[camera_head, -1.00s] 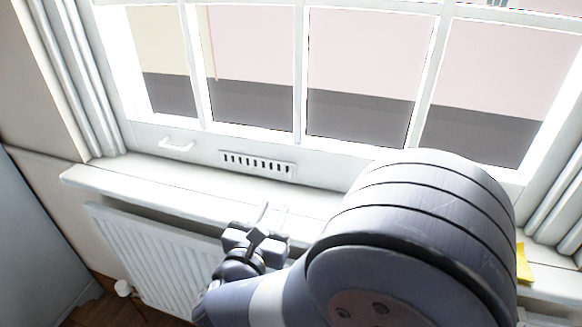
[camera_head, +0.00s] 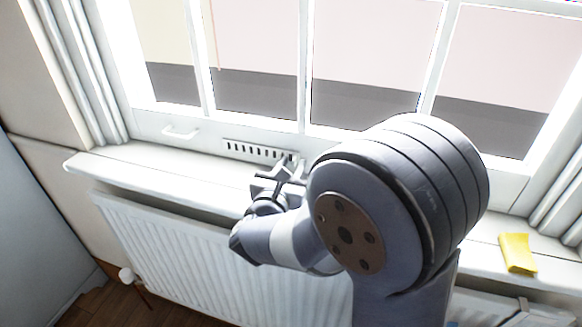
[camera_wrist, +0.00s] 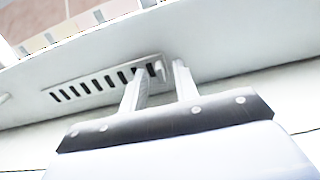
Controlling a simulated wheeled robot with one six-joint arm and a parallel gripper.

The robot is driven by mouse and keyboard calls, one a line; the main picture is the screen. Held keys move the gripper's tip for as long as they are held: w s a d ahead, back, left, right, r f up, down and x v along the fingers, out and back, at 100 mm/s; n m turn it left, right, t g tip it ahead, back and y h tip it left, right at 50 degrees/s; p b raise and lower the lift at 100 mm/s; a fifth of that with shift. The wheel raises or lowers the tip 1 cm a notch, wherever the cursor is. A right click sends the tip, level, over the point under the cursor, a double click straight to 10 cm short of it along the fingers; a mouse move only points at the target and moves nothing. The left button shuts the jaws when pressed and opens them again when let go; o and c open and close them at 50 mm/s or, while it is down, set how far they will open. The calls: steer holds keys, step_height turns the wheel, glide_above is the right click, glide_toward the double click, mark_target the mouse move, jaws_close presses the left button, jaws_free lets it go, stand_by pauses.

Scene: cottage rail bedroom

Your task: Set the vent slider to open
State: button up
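The vent (camera_head: 256,151) is a white plate with a row of dark slots, set in the window's bottom rail. In the wrist view the vent (camera_wrist: 98,84) runs from lower left to its right end near my fingers. A small pale tab, seemingly the slider (camera_wrist: 159,71), shows at that right end. My gripper (camera_wrist: 161,70) is open, with one finger on each side of the tab in the picture. I cannot tell whether a finger touches it. In the head view my gripper (camera_head: 284,166) is at the vent's right end and partly covers it.
The white sill (camera_head: 130,172) runs below the vent, with a ribbed radiator (camera_head: 165,245) under it. A white handle (camera_head: 181,132) is on the rail left of the vent. A yellow cloth or sponge (camera_head: 517,253) lies on the sill at the right.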

jaws_close()
stand_by(0.3)
stand_by(0.4)
